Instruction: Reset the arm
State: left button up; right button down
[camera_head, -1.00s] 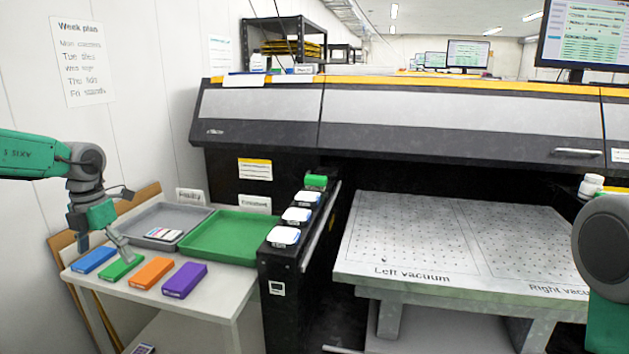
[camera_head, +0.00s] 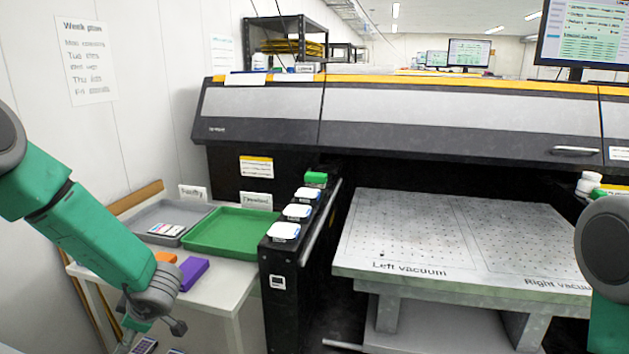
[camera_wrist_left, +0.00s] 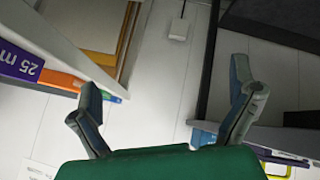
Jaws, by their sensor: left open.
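My left arm comes down across the left of the head view, with its wrist low in front of the side table (camera_head: 225,290). In the left wrist view my left gripper (camera_wrist_left: 165,85) is open, with nothing between its fingers. The purple box (camera_head: 193,273) and part of the orange box (camera_head: 165,257) show on the table behind the arm; the blue and green boxes are hidden in the head view. The purple box (camera_wrist_left: 20,62) and orange box (camera_wrist_left: 62,80) also show at the left of the wrist view. My right gripper is out of view.
A grey tray (camera_head: 150,217) holding small cartons and a green tray (camera_head: 232,232) stand at the table's back. The printer has several white-capped slots (camera_head: 284,231) and a flat vacuum bed (camera_head: 440,235). A wall (camera_head: 140,140) is close at left.

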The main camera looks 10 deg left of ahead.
pick_arm(q)
jog(key=s+d+f+m+t+h, duration=0.2)
jog(key=s+d+f+m, duration=0.4)
jog(key=d+f+m, duration=0.15)
jog(key=s+d+f+m+g+h, duration=0.1)
jog(key=s+d+m, duration=0.3)
jog(key=s, duration=0.4)
jog(key=s+d+f+m+g+h, duration=0.1)
jog(key=s+d+f+m+h, duration=0.1)
jog(key=s+m, duration=0.3)
jog(key=s+d+f+m+g+h, duration=0.2)
jog(key=s+d+m, duration=0.3)
jog(key=s, duration=0.7)
jog(key=shift+d+f+h, duration=0.3)
jog(key=shift+f+h, duration=0.05)
jog(key=shift+h, duration=0.05)
